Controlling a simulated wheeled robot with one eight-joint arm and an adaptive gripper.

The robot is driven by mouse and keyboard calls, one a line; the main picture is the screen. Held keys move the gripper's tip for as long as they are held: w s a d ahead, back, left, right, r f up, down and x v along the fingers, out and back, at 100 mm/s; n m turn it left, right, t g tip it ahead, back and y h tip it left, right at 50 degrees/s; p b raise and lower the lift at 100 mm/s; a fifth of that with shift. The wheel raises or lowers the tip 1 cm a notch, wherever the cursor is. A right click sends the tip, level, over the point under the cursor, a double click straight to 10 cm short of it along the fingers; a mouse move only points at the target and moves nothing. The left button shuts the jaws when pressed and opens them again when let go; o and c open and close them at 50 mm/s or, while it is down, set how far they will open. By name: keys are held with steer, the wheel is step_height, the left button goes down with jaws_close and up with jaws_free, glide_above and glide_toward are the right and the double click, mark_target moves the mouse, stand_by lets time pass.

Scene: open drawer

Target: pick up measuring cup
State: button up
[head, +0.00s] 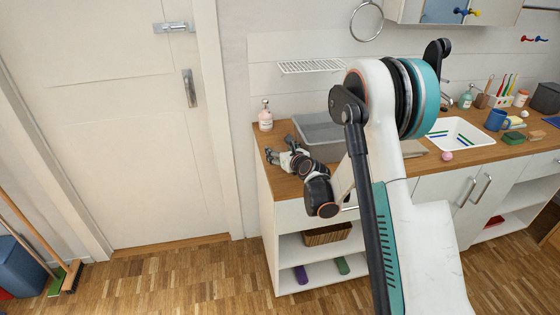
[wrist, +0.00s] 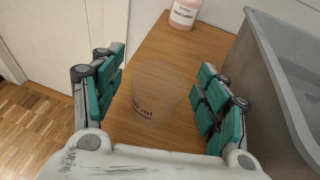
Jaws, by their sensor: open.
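The measuring cup (wrist: 155,92) is a clear, see-through cup with dark print on its side. In the wrist view it stands on the wooden counter, between the two fingers of my gripper (wrist: 162,98). The fingers are open, with teal pads on either side of the cup, and space shows between the pads and the cup. In the head view my gripper (head: 283,157) is low over the left end of the counter; I cannot make out the cup there.
A grey basin (wrist: 268,85) stands close to the right finger; it also shows in the head view (head: 318,130). A hand lotion bottle (wrist: 184,13) stands behind the cup, near the wall. The counter (wrist: 193,45) drops off to the floor on the left.

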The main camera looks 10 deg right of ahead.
steer(key=shift+w, duration=0.2)
steer(key=c, duration=0.8)
steer(key=shift+c, duration=0.2)
